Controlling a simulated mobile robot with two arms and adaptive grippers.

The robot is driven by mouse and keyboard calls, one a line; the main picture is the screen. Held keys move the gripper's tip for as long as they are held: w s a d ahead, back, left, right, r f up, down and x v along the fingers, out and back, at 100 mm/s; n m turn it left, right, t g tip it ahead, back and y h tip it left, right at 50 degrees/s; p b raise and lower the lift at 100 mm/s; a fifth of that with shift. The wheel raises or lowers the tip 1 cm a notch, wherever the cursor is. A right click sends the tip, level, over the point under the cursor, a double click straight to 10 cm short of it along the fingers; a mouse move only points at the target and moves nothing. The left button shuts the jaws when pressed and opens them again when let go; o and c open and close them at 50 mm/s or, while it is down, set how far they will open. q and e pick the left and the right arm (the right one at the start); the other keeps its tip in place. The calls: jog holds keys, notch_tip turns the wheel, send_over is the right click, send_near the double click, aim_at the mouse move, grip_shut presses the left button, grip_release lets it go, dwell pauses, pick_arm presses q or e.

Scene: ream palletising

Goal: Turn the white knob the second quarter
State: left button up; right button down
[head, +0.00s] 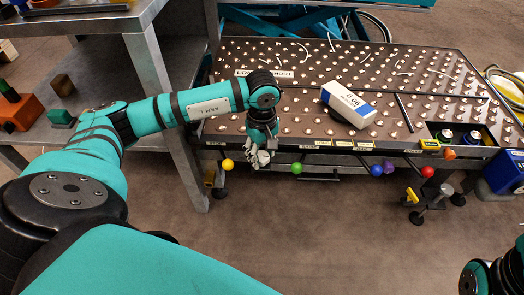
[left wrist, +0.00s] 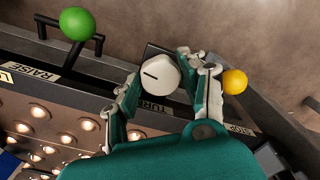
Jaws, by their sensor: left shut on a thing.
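The white knob (left wrist: 161,76) shows in the left wrist view on the front edge of the table, above a partly covered label that starts with "TUR". It is round with a black line, which lies nearly along the picture's width with a slight tilt. My left gripper (left wrist: 160,80) has one finger on each side of the knob and is shut on it. In the head view my left gripper (head: 261,157) points down at the table's front edge and hides the knob. My right gripper is not in view.
A green ball (left wrist: 77,23) and a yellow ball (left wrist: 235,82) flank the knob on the same edge. A white and blue ream (head: 348,104) lies tilted on the ball-studded table (head: 300,125). Grey shelving (head: 178,125) stands at left; the floor in front is clear.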

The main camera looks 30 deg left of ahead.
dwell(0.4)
pick_arm(q)
jog(key=o, duration=1.2)
